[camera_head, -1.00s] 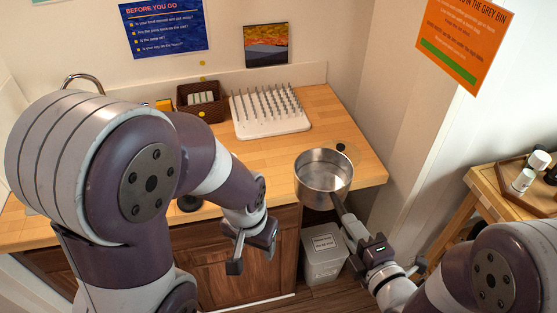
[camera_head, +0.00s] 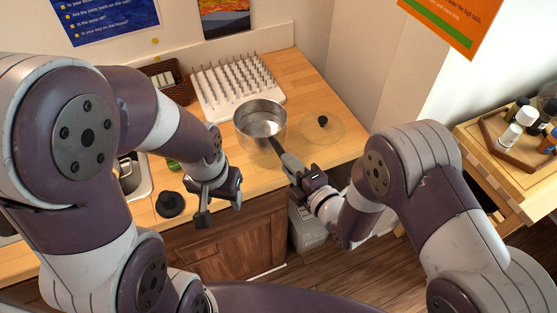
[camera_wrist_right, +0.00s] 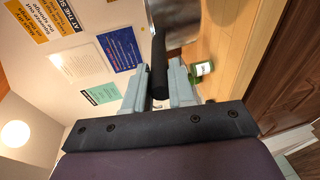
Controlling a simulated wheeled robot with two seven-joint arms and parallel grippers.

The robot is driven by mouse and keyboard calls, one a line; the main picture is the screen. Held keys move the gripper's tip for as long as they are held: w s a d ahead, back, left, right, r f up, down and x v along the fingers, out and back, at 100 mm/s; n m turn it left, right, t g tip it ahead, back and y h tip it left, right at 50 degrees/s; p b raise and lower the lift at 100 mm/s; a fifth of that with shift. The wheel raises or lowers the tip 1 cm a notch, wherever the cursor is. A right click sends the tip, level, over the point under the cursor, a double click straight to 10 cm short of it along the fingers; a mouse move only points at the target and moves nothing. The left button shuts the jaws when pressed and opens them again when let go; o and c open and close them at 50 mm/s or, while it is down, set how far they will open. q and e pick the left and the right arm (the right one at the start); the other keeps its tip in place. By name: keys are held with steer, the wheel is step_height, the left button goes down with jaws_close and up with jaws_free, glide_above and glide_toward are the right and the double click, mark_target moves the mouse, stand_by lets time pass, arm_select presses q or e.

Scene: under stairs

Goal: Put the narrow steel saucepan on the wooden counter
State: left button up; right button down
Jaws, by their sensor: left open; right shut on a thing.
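The steel saucepan (camera_head: 262,122) is upright and appears empty, over the wooden counter (camera_head: 297,77), just in front of the white peg rack. I cannot tell whether its base touches the wood. My right gripper (camera_head: 287,163) is shut on its dark handle, which points toward me. In the right wrist view, the handle (camera_wrist_right: 159,66) lies between the fingers (camera_wrist_right: 160,85), and part of the steel pan (camera_wrist_right: 178,20) shows beyond. My left gripper (camera_head: 220,210) is open and empty in front of the counter's front edge, left of the pan.
A clear round lid with a black knob (camera_head: 322,121) lies right of the pan. The white peg rack (camera_head: 238,87) and a brown basket (camera_head: 167,80) stand behind. A black round object (camera_head: 170,204) is near the front edge. A side table (camera_head: 487,150) holds a tray of bottles.

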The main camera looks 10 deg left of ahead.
steer(key=w+a+f, duration=0.2)
steer(key=w, duration=0.1)
steer(key=shift+w+a+f, duration=0.2)
steer(key=shift+f, duration=0.1)
step_height(320, 180, down, 4)
steer(key=shift+s+r+p, duration=0.1)
steer(key=shift+r+p, duration=0.15)
steer(key=shift+p, duration=0.3)
steer(key=c, duration=1)
jaws_free()
steer(key=shift+f, duration=0.15)
steer(key=shift+o, duration=0.2)
steer(key=shift+s+d, duration=0.1)
